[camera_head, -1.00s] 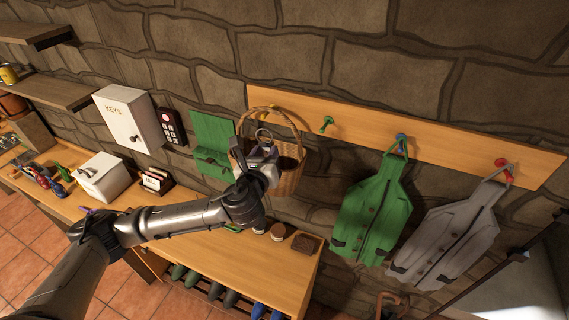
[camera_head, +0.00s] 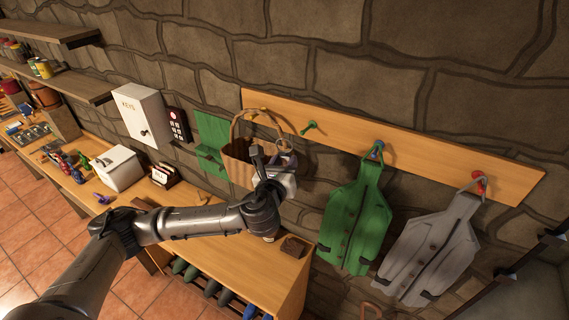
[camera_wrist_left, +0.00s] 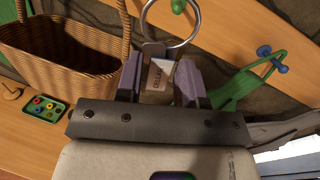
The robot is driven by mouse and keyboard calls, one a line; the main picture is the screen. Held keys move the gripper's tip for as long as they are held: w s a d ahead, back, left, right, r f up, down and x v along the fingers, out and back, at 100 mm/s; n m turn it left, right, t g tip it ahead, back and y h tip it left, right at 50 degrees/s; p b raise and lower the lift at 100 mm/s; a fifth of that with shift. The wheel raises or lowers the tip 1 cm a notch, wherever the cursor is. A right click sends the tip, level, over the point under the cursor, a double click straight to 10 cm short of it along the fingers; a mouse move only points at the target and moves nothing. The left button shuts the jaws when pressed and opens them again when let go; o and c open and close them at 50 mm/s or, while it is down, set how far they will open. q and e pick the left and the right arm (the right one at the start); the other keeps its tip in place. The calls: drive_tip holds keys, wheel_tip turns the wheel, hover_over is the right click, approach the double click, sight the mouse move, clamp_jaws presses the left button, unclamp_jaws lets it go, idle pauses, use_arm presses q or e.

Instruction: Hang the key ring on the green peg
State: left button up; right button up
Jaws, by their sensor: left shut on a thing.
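The key ring is a silver hoop (camera_wrist_left: 172,40) with a pale lettered tag (camera_wrist_left: 159,75). My left gripper (camera_wrist_left: 160,80) is shut on the tag end, and the hoop stands up past its fingertips. In the head view the left gripper (camera_head: 271,164) is in front of the basket's right side, below and left of the green peg (camera_head: 311,126). In the wrist view the green peg (camera_wrist_left: 178,6) shows within the hoop's outline, but the head view shows the hoop apart from it. My right gripper is not in view.
A wicker basket (camera_head: 238,160) hangs left of the green peg on the wooden peg board (camera_head: 440,165). A green coat (camera_head: 350,225) hangs from the blue peg (camera_head: 376,149), and a grey coat (camera_head: 430,250) from the red peg (camera_head: 479,182). A bench (camera_head: 215,255) stands below.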

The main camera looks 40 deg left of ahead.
use_arm(q)
drive_tip(key=shift+w+d, duration=0.1)
drive_tip(key=shift+d, duration=0.25)
drive_tip(key=shift+a, duration=0.1)
drive_tip(key=w+a+f, duration=0.1)
drive_tip(key=w, duration=0.5)
drive_tip(key=w+a+f, duration=0.1)
drive_tip(key=w+f, duration=0.1)
drive_tip(key=w, duration=0.4)
drive_tip(key=shift+a, duration=0.4)
idle(1.0)
drive_tip(key=shift+w, duration=0.1)
idle(0.4)
